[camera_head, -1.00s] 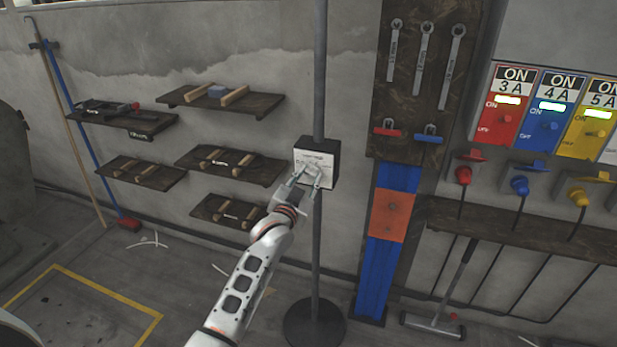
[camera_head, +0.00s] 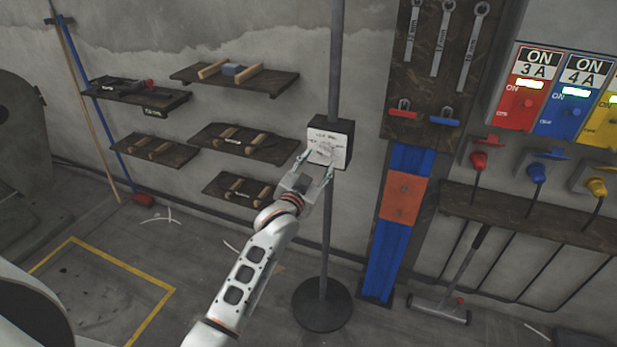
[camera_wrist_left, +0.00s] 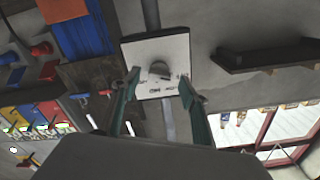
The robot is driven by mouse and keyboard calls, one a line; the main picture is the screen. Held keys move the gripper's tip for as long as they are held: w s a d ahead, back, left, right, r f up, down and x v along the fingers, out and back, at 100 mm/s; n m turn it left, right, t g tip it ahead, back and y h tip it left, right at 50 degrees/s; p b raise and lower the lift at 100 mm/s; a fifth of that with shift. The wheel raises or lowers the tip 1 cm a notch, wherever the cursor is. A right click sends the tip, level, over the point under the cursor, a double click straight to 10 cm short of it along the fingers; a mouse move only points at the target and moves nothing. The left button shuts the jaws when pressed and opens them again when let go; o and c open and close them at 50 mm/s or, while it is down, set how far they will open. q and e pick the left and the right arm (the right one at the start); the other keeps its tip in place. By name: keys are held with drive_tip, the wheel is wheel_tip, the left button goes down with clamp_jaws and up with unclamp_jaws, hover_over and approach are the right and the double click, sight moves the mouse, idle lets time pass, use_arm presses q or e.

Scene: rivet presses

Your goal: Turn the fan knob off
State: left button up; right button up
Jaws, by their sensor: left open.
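The fan control box (camera_head: 341,139) is a dark box with a white face plate, mounted on a grey pole. Its knob (camera_wrist_left: 159,69) is a small grey half-round shape on the white plate in the left wrist view; in the head view the knob (camera_head: 326,148) is small and hard to make out. My left gripper (camera_head: 316,163) is open in front of the plate. In the left wrist view its two fingers (camera_wrist_left: 160,83) stand apart on either side of the knob, with no visible contact. The knob's exact setting is too small to read. My right gripper is not in view.
The pole stands on a round dark base (camera_head: 322,304). Wall shelves (camera_head: 243,143) hang to the left. A wrench board (camera_head: 437,70) and a blue panel with an orange plate (camera_head: 402,198) stand close on the right. Coloured switch boxes (camera_head: 527,90) are farther right.

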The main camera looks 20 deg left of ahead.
use_arm(q)
drive_tip(key=s, duration=0.8)
drive_tip(key=shift+s+a, duration=0.15)
drive_tip(key=shift+s, duration=0.2)
drive_tip(key=s+d+f+g+h, duration=0.1)
drive_tip(key=s+f+g, duration=0.6)
drive_tip(key=s+f, duration=2.3)
drive_tip(key=shift+s+n+g, duration=0.3)
drive_tip(key=shift+s, duration=0.6)
